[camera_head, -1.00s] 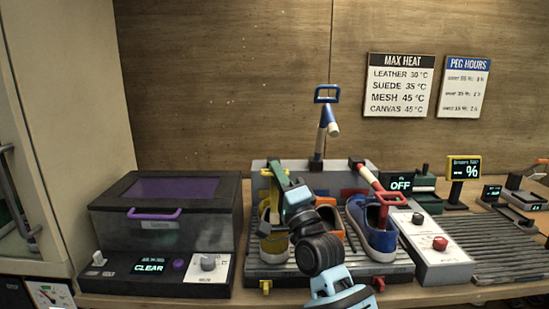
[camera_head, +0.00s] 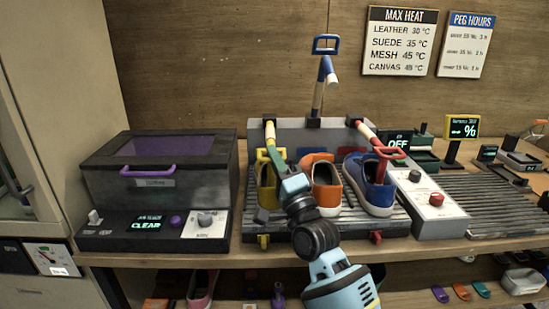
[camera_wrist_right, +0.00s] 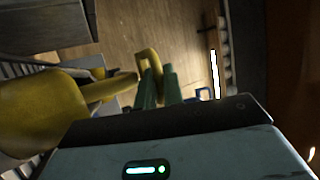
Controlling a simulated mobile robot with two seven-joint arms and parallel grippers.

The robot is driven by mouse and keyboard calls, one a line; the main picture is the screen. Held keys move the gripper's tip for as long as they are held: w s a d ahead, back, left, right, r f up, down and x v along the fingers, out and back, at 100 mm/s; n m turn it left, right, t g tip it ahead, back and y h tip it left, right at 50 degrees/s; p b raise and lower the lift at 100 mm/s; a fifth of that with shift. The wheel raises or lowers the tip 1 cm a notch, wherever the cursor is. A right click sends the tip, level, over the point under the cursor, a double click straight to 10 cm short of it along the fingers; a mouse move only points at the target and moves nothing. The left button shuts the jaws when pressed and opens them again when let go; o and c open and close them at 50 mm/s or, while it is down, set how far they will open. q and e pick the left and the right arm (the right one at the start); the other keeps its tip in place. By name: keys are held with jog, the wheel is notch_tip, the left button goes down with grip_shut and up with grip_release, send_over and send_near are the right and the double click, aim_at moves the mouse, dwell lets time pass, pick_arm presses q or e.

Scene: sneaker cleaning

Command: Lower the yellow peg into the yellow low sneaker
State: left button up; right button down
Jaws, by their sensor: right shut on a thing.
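The yellow low sneaker (camera_head: 265,197) stands on the left of the slatted rack (camera_head: 400,228), partly hidden by my right arm. The yellow peg (camera_head: 269,134) tilts down toward this sneaker from the rack's back panel. My right gripper (camera_head: 277,162) is shut on the peg's handle, just above and beside the sneaker. In the right wrist view, the green fingertips (camera_wrist_right: 160,88) are at the yellow loop handle (camera_wrist_right: 149,66). A large yellow shape fills the left there; I cannot tell which part it is. How far the peg's end sits inside the sneaker is hidden. My left gripper is out of view.
An orange sneaker (camera_head: 325,190) and a blue sneaker (camera_head: 369,185) stand close on the right. A red peg (camera_head: 386,153) reaches into the blue one; a blue peg (camera_head: 325,65) stands upright behind. A dark box with a purple lid (camera_head: 165,147) is left, a control panel (camera_head: 430,203) right.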

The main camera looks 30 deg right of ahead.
jog(key=c, duration=1.8)
grip_release()
jog(key=shift+w+a+f, duration=0.1)
jog(key=shift+f, duration=0.45)
jog(key=shift+r, duration=0.15)
jog(key=shift+s+f, duration=0.4)
jog(key=shift+s, duration=0.15)
jog(key=v, duration=0.4)
jog(key=b+v, duration=0.1)
jog(key=v, duration=0.1)
jog(key=shift+s+a+r, duration=0.1)
jog(key=shift+s+r, duration=0.05)
jog(key=shift+s, duration=0.3)
